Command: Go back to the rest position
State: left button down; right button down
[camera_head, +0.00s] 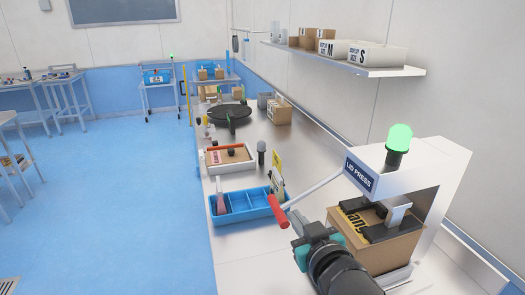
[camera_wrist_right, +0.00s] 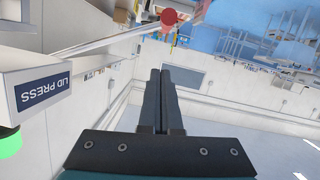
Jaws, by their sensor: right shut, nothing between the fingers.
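My right gripper (camera_head: 297,222) reaches in from the bottom of the head view, beside the lid press (camera_head: 408,170). Its two fingers are together and empty, as the right wrist view also shows (camera_wrist_right: 160,100). The press has a long lever ending in a red handle (camera_head: 278,211), just up and left of the fingertips in the head view. In the right wrist view the red handle end (camera_wrist_right: 169,17) appears past the fingertips, with a visible gap. A cardboard box (camera_head: 385,250) with black print sits under the press. My left gripper is in neither view.
A blue divided tray (camera_head: 240,213) lies on the white bench left of the press, with a white-rimmed tray (camera_head: 230,168) behind it. A wall shelf (camera_head: 340,64) holds several boxes. A green lamp (camera_head: 400,136) tops the press. The blue floor (camera_head: 110,210) at left is open.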

jog(key=s+d+f+m+g+h, duration=0.1)
jog(key=s+d+f+g, duration=0.2)
jog(key=s+f+g, duration=0.55)
jog(key=s+d+f+g+h, duration=0.1)
jog(key=s+d+f+g, duration=0.15)
jog(key=s+f, duration=1.15)
jog(key=s+f+g+b, duration=0.1)
jog(key=s+f+b, duration=0.25)
jog(key=f, duration=0.95)
jog(key=s+f+g+b, duration=0.15)
jog(key=f+b, duration=0.25)
jog(key=f, duration=0.8)
jog(key=s+d+f+b, duration=0.1)
jog(key=s+f+b, duration=0.2)
jog(key=s+f, duration=0.4)
jog(key=s+d+f+b, duration=0.1)
jog(key=s+f+b, duration=0.2)
jog(key=s+f, duration=0.5)
notch_tip(320, 180, down, 5)
jog(key=shift+s+r, duration=0.1)
jog(key=shift+s, duration=0.15)
jog(key=shift+d+g, duration=0.15)
jog(key=shift+g, duration=0.1)
